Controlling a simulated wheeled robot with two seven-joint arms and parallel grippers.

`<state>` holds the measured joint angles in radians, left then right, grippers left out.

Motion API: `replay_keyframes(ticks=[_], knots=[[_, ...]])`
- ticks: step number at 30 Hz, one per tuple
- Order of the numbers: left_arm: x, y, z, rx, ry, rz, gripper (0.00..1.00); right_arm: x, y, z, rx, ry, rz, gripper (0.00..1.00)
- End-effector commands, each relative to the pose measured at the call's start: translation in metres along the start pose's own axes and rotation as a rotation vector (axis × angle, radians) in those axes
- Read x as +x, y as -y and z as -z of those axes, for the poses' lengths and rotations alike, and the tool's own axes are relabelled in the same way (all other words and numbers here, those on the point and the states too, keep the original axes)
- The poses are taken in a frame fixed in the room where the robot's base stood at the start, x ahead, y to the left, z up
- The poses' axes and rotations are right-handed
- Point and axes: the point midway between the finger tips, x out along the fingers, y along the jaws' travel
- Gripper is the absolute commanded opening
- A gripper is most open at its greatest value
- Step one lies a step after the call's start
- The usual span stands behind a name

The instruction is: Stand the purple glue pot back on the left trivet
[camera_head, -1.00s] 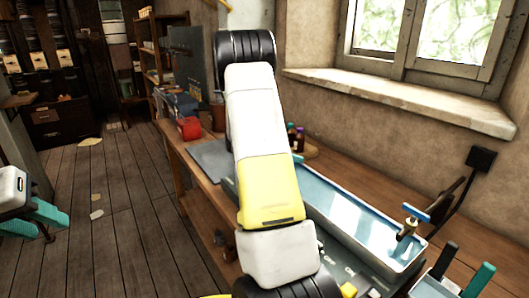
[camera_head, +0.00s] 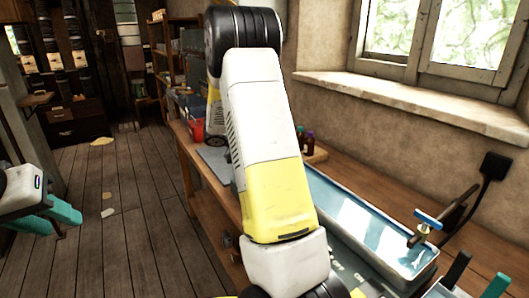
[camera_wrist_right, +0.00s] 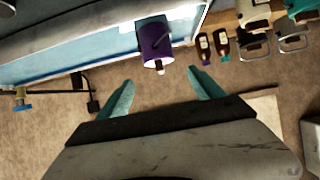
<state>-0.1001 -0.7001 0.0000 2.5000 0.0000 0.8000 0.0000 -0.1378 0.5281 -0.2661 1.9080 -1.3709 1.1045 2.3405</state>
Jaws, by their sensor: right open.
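In the head view my arm hides the pot and the right gripper. My left gripper (camera_head: 48,222) is at the left edge of the head view, over the floor, with its teal fingers apart and empty. I cannot make out the left trivet in either view.
A long blue tray (camera_head: 425,262) with a blue-handled tap (camera_head: 428,220) lies along the wooden bench. Small bottles (camera_head: 309,141) stand behind it; they show beside the pot in the wrist view (camera_wrist_right: 213,47). A red box (camera_head: 195,132) sits farther along. The floor at left is mostly clear.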

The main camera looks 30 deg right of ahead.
Motion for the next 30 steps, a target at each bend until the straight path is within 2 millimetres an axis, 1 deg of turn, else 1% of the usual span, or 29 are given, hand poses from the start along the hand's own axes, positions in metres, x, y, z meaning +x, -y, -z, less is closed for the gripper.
replay_keyframes(ticks=[2, 5, 8, 11, 12, 14, 15, 17, 18, 20, 21, 23, 24, 27, 30], knots=[[0.0, 0.0, 0.0, 0.0, 0.0, 0.0, 0.36, -0.006, -0.001, 0.001, 0.0, 0.002, 0.0, 0.77], [0.0, 0.0, 0.0, 0.0, 0.0, 0.0, 0.36, -0.014, -0.008, 0.002, -0.023, 0.035, -0.006, 0.77], [0.0, 0.0, 0.0, 0.0, 0.0, 0.0, 0.36, -0.03, -0.028, 0.004, -0.093, 0.128, -0.008, 0.77], [0.0, 0.0, 0.0, 0.0, 0.0, 0.0, 0.36, -0.056, -0.058, 0.003, -0.21, 0.272, 0.023, 0.77], [0.0, 0.0, 0.0, 0.0, 0.0, 0.0, 0.36, -0.069, -0.071, 0.001, -0.264, 0.335, 0.048, 0.77], [0.0, 0.0, 0.0, 0.0, 0.0, 0.0, 0.36, -0.089, -0.088, -0.003, -0.345, 0.423, 0.105, 0.77], [0.0, 0.0, 0.0, 0.0, 0.0, 0.0, 0.36, -0.103, -0.1, -0.005, -0.4, 0.477, 0.15, 0.77], [0.0, 0.0, 0.0, 0.0, 0.0, 0.0, 0.36, -0.125, -0.116, -0.009, -0.481, 0.548, 0.233, 0.77], [0.0, 0.0, 0.0, 0.0, 0.0, 0.0, 0.36, -0.14, -0.127, -0.012, -0.531, 0.589, 0.295, 0.77], [0.0, 0.0, 0.0, 0.0, 0.0, 0.0, 0.36, -0.163, -0.142, -0.016, -0.606, 0.638, 0.399, 0.77], [0.0, 0.0, 0.0, 0.0, 0.0, 0.0, 0.36, -0.179, -0.152, -0.019, -0.655, 0.662, 0.476, 0.77], [0.0, 0.0, 0.0, 0.0, 0.0, 0.0, 0.36, -0.202, -0.166, -0.023, -0.725, 0.685, 0.596, 0.77], [0.0, 0.0, 0.0, 0.0, 0.0, 0.0, 0.36, -0.217, -0.175, -0.025, -0.767, 0.691, 0.68, 0.77], [0.0, 0.0, 0.0, 0.0, 0.0, 0.0, 0.36, -0.253, -0.196, -0.031, -0.862, 0.673, 0.883, 0.77], [0.0, 0.0, 0.0, 0.0, 0.0, 0.0, 0.36, -0.281, -0.212, -0.035, -0.93, 0.624, 1.053, 0.77]])
